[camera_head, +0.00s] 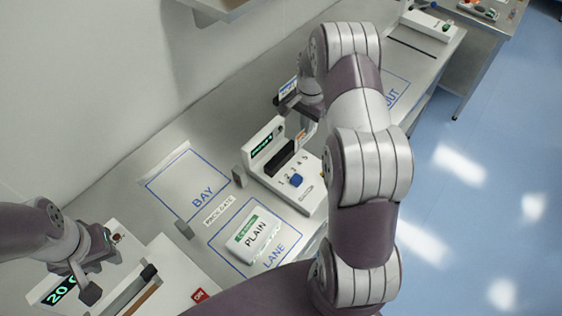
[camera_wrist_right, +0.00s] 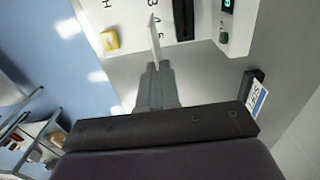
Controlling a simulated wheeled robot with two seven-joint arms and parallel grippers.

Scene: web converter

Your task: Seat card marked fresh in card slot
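My right gripper (camera_wrist_right: 155,78) is shut on a thin white card (camera_wrist_right: 155,38), seen edge-on in the right wrist view. In the head view, the card (camera_head: 299,138) hangs at the white converter (camera_head: 310,196), partly hidden by my right arm; its marking is unreadable. The converter has a black slot block (camera_head: 280,160), also in the right wrist view (camera_wrist_right: 184,18). The card's tip appears close beside this block; I cannot tell whether they touch. My left gripper (camera_head: 98,274) hovers over the left machine, its finger opening unclear.
Another labelled card (camera_wrist_right: 258,99) stands in a dark holder behind my right gripper. The converter has a blue knob (camera_head: 296,180) and green display (camera_head: 267,145). A PLAIN pack (camera_head: 254,238) lies in LANE. The BAY area (camera_head: 180,187) is clear.

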